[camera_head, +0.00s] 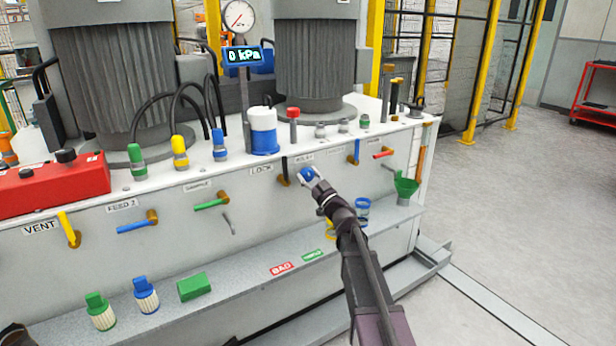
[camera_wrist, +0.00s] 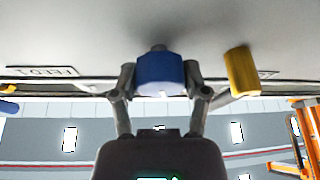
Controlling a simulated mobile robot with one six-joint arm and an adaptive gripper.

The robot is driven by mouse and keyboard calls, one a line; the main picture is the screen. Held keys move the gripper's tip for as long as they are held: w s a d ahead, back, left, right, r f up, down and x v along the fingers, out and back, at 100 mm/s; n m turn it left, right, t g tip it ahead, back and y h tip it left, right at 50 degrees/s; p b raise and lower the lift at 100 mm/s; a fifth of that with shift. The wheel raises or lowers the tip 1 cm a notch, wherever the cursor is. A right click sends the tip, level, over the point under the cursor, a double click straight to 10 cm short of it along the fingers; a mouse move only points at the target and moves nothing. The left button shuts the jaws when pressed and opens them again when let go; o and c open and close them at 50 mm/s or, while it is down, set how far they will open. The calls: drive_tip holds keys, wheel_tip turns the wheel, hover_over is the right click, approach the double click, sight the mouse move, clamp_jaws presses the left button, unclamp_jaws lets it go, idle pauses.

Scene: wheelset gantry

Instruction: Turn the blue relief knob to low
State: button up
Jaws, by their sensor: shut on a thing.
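The blue relief knob (camera_head: 307,174) is on the front face of the white cabinet, below a small label that is too small to read surely. My gripper (camera_head: 311,182) is at the knob, with my arm reaching up from the lower right. In the wrist view the blue knob (camera_wrist: 161,73) sits between the two fingers of my gripper (camera_wrist: 160,82), one on each side of it. The fingers are shut on it. The knob's pointer and its marks cannot be made out.
A yellow handle (camera_wrist: 241,71) is close beside the right finger in the wrist view. A black handle (camera_head: 284,168) and a blue handle (camera_head: 355,152) flank the knob. A ledge (camera_head: 240,300) with bottles runs below. A gauge display (camera_head: 243,55) reads 0 kPa.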

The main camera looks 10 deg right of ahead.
drive_tip(key=shift+w+r+n+y, duration=0.1)
drive_tip(key=shift+n+y, duration=0.2)
drive_tip(key=shift+n, duration=0.4)
drive_tip(key=n+g+y+p, duration=0.1)
drive_tip(key=n, duration=0.2)
drive_tip(key=shift+g+y, duration=0.3)
drive_tip(key=shift+g, duration=0.1)
drive_tip(key=n+g, duration=0.1)
drive_tip(key=n, duration=0.1)
drive_tip(key=n+p, duration=0.1)
drive_tip(key=n, duration=0.2)
drive_tip(key=shift+r+g+y+p, duration=0.15)
drive_tip(key=shift+g+y+p, duration=0.15)
drive_tip(key=shift+g+y, duration=0.1)
drive_tip(key=n+g+p, duration=0.2)
drive_tip(key=n, duration=0.3)
drive_tip(key=shift+n+g+p, duration=0.6)
drive_tip(key=shift+n+p, duration=0.3)
drive_tip(key=shift+n, duration=0.7)
drive_tip(key=shift+f, duration=0.2)
drive_tip(key=o, duration=1.1)
drive_tip(key=shift+o, duration=0.2)
